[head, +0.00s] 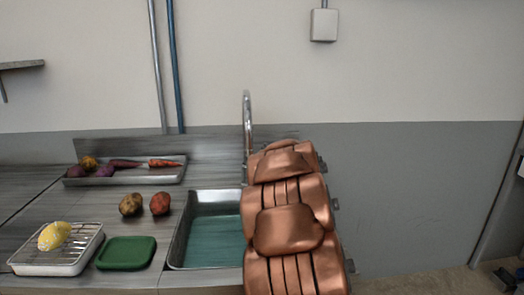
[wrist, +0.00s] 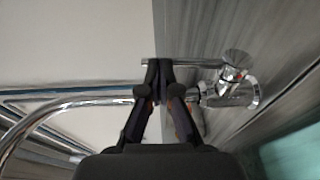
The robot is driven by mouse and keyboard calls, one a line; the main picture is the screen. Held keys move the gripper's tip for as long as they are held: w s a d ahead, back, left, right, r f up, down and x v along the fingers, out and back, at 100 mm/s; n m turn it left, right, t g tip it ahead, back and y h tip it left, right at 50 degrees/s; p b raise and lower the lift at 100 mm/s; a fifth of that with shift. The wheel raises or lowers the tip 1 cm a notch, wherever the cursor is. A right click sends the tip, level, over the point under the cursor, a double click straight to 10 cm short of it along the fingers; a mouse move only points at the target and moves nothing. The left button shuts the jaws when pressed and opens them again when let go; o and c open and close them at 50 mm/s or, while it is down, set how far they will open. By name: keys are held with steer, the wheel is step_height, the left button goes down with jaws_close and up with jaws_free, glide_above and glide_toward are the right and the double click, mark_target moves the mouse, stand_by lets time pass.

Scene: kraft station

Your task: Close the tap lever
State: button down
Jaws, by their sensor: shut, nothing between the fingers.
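The chrome tap (head: 247,108) stands at the back edge of the sink in the head view; its lower part is hidden behind my copper-coloured arm. In the wrist view the tap body (wrist: 238,92) is right of centre, and its spout curves away to the left. The thin tap lever (wrist: 195,62) sticks out leftward from the body. My gripper (wrist: 160,68) is shut and empty, with its black fingertips at the lever's far end. I cannot tell if they touch it. My gripper is hidden in the head view.
The sink (head: 213,240) has a teal bottom. A wall stands close behind the tap.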

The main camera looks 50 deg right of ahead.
steer(key=shift+d+r, duration=0.1)
steer(key=shift+r, duration=0.3)
steer(key=b+v, duration=0.2)
steer(key=v, duration=1.2)
steer(key=shift+f, duration=0.5)
steer(key=shift+r, duration=0.15)
